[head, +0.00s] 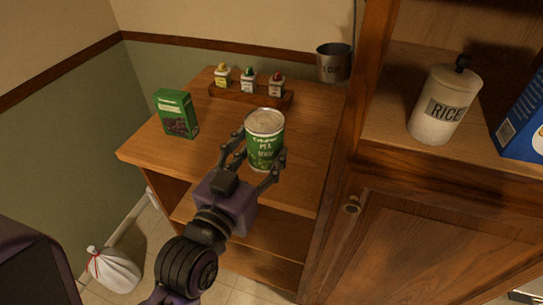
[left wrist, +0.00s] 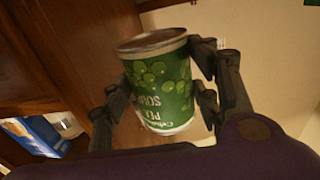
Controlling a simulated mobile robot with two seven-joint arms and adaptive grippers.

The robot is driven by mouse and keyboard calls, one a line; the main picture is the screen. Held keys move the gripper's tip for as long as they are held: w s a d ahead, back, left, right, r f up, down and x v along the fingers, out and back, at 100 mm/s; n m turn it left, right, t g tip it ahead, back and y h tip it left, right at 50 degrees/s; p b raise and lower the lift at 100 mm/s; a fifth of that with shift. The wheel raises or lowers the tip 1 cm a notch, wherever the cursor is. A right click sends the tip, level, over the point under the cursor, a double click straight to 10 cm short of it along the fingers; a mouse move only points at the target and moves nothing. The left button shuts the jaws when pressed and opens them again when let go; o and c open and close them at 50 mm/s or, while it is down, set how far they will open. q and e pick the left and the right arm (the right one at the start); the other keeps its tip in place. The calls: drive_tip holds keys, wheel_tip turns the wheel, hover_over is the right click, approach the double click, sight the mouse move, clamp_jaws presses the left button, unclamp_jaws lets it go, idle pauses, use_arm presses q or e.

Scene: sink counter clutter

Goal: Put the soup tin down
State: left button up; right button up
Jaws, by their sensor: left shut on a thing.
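The soup tin (head: 264,142) is green with a pale lid and a pea soup label. My left gripper (head: 258,152) is shut on its sides in the head view. The tin is upright over the front part of the wooden counter (head: 310,150); I cannot tell whether its base touches the wood. In the left wrist view the tin (left wrist: 160,85) sits between the two fingers of the left gripper (left wrist: 165,95). My right gripper is not in view.
A green box (head: 177,113) stands at the counter's left. A wooden rack (head: 262,98) with several small bottles is at the back. A metal cup (head: 333,63) hangs at the back right. A rice canister (head: 444,103) and blue box (head: 525,125) stand on the right shelf. Bare wood lies right of the tin.

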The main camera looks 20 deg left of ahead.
use_arm(q)
drive_tip(key=w+f, duration=0.3)
drive_tip(key=w+a+f, duration=0.1)
drive_tip(key=w+f, duration=0.1)
drive_tip(key=w, duration=0.2)
drive_tip(key=w+a+f, duration=0.1)
drive_tip(key=w+f, duration=0.2)
drive_tip(key=w, duration=0.1)
drive_tip(key=shift+a+f, duration=0.2)
drive_tip(key=shift+f, duration=0.1)
wheel_tip(320, 180, down, 3)
drive_tip(key=shift+w+f, duration=0.15)
drive_tip(key=shift+f, duration=0.2)
drive_tip(key=o, duration=1.6)
